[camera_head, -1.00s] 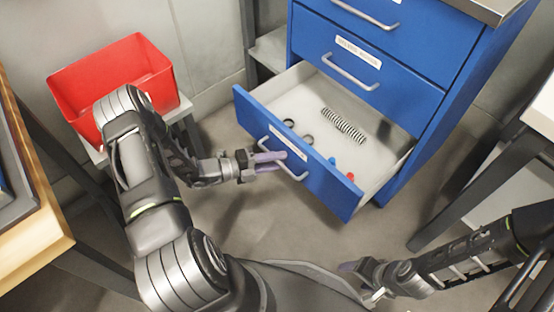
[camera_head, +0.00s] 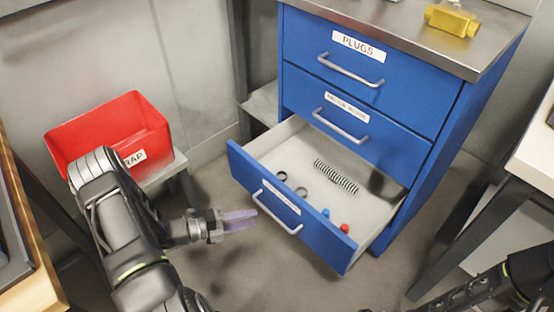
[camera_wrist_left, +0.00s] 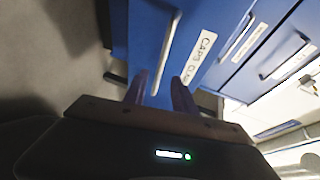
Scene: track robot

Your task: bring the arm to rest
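My left arm (camera_head: 125,235) reaches in from the lower left in the head view. Its gripper (camera_head: 240,220) has purple fingers and is in front of the open bottom drawer (camera_head: 318,235), to the left of the drawer's handle (camera_head: 277,207) and apart from it.
The blue cabinet (camera_head: 340,95) holds a spring (camera_head: 336,176), rings and small red and blue pieces in its open drawer. A yellow part (camera_head: 452,20) sits on top. A red bin (camera_head: 110,130) stands at left. Tables flank both sides; floor between is clear.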

